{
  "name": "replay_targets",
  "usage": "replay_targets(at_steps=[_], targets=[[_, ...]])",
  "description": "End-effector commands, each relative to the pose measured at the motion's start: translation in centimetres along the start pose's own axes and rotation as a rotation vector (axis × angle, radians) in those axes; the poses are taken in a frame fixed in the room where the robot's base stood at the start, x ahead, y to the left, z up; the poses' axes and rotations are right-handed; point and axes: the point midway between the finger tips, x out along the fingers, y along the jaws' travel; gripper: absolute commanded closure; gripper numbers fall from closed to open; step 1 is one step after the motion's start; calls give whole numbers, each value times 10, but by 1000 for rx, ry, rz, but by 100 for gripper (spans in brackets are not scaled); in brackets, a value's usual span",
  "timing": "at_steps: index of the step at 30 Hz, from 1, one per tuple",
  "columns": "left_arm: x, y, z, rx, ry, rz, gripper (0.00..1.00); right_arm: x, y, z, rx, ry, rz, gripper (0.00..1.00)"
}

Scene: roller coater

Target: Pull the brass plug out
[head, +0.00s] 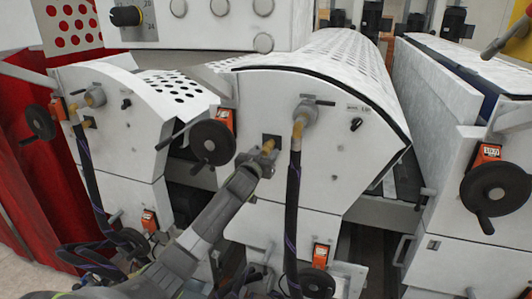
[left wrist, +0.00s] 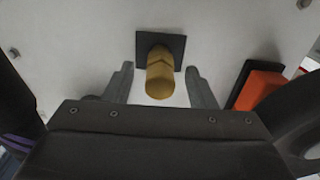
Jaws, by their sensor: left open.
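The brass plug (left wrist: 160,75) sticks out of a dark square plate (left wrist: 175,43) on the white machine panel, seen in the left wrist view. In the head view the plug (head: 268,146) shows small at the tip of my left gripper (head: 260,158). My left gripper is open, with one finger on each side of the plug; the wrist view shows its fingers (left wrist: 160,88) with gaps between them and the plug. The plug is seated in its plate. My right gripper is not in view.
A black hose with a brass fitting (head: 299,130) hangs just right of the gripper. A black handwheel (head: 212,142) and an orange counter (head: 226,118) are to its left. Another handwheel (head: 495,190) is at far right. The orange counter also shows in the wrist view (left wrist: 260,89).

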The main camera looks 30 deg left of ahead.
Motion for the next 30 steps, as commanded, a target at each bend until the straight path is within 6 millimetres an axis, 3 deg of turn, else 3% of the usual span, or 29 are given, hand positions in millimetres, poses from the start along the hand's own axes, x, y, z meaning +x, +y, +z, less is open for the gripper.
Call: replay_targets(at_steps=[26, 30], targets=[[0, 0, 0, 0, 0, 0, 49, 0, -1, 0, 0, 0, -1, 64], [0, 0, 0, 0, 0, 0, 65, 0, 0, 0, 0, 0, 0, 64]])
